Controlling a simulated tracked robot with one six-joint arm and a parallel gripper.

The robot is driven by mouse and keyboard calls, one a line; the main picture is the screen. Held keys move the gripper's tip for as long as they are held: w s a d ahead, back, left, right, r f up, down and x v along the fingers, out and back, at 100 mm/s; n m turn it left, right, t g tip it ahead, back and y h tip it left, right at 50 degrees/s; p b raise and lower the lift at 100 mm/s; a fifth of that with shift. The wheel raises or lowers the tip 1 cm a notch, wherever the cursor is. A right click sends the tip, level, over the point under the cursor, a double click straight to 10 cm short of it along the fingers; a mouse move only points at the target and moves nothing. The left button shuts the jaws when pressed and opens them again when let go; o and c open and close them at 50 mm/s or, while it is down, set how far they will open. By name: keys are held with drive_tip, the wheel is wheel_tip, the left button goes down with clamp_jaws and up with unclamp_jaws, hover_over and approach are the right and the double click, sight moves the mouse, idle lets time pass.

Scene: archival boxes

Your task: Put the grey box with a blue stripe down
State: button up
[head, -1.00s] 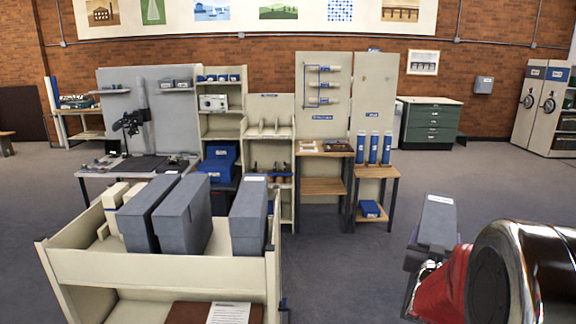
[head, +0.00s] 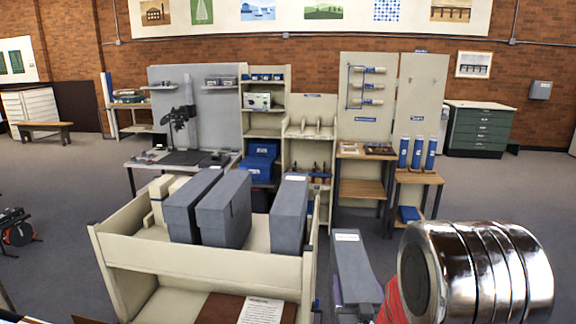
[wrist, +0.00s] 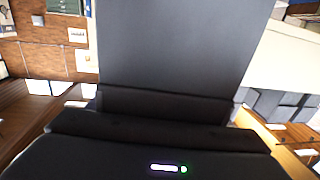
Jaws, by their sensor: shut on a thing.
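My gripper (wrist: 165,112) is shut on a grey box, seen as a broad dark grey face in the wrist view (wrist: 180,45). In the head view the held grey box (head: 352,262) is upright, with a white label on its top end. It is held just right of the cream cart (head: 205,268), apart from the other boxes. A little blue shows low on its left side, but I cannot clearly make out a stripe. My arm hides its lower right part.
Several cream and grey boxes stand in the cart's top: two grey ones (head: 225,210) side by side, another grey one (head: 289,212) at the right end. Bare cart floor shows between them. A brown folder and paper (head: 262,310) lie on the lower shelf. Workbenches stand behind.

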sight(373, 284)
drive_tip(key=shift+w+a+y, duration=0.1)
drive_tip(key=shift+a+y, duration=0.2)
drive_tip(key=shift+a, duration=1.05)
drive_tip(key=shift+d, duration=0.1)
drive_tip(key=shift+d, duration=3.5)
drive_tip(key=shift+d, duration=0.15)
